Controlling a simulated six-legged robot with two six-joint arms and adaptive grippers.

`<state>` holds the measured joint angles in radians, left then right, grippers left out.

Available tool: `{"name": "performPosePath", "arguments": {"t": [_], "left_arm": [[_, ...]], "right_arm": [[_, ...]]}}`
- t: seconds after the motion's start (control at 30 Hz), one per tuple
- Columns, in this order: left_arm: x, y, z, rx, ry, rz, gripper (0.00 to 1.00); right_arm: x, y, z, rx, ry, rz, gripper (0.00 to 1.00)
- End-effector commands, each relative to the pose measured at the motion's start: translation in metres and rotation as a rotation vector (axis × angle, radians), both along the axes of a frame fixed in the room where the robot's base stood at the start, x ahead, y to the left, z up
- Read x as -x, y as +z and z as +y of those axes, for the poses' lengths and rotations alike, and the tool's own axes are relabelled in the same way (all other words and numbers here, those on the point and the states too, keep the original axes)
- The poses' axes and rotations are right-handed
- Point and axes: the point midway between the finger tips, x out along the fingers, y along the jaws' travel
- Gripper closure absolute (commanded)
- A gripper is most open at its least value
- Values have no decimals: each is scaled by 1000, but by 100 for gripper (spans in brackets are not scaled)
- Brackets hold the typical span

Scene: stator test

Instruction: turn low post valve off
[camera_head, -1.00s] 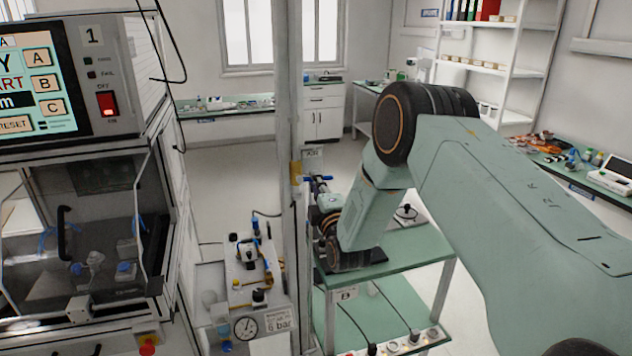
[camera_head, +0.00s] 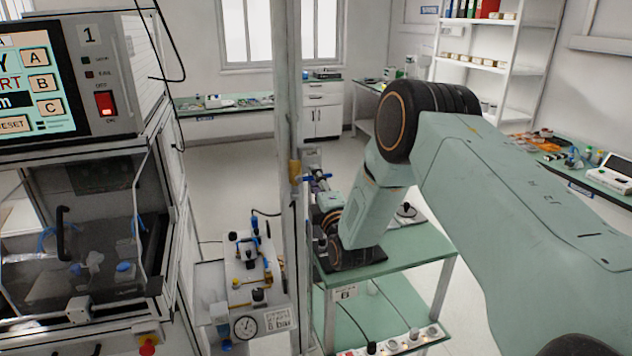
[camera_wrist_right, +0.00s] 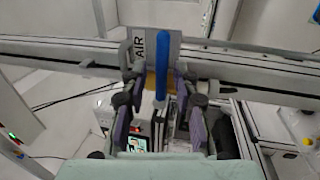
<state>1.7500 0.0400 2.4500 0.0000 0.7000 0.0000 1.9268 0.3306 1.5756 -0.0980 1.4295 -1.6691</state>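The low post valve shows as a blue lever handle (camera_head: 319,177) beside the grey post in the head view. In the right wrist view the long blue handle (camera_wrist_right: 162,68) runs up the picture in front of a grey AIR plate (camera_wrist_right: 170,45). My right gripper (camera_wrist_right: 160,92) is open, with one finger on each side of the handle's lower part. Gaps show between the handle and both fingers. In the head view the right gripper (camera_head: 320,192) is small and partly hidden by its own wrist. My left gripper is in neither view.
The grey post (camera_head: 289,120) stands just left of the valve. A green bench (camera_head: 415,245) lies below my right arm. A pneumatic panel with a gauge (camera_head: 246,327) and a test cabinet (camera_head: 85,230) stand to the left. Open floor lies behind.

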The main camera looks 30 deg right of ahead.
Motion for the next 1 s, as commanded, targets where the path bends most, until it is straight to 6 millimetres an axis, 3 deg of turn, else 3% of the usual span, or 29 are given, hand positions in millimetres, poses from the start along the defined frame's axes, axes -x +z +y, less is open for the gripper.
{"name": "performPosePath", "arguments": {"t": [0.43, 1.0], "left_arm": [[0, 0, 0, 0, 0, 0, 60], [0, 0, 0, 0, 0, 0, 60]], "right_arm": [[9, -4, 2, -2, 1, 6, 66], [102, -23, 24, -2, 1, 5, 66]]}}
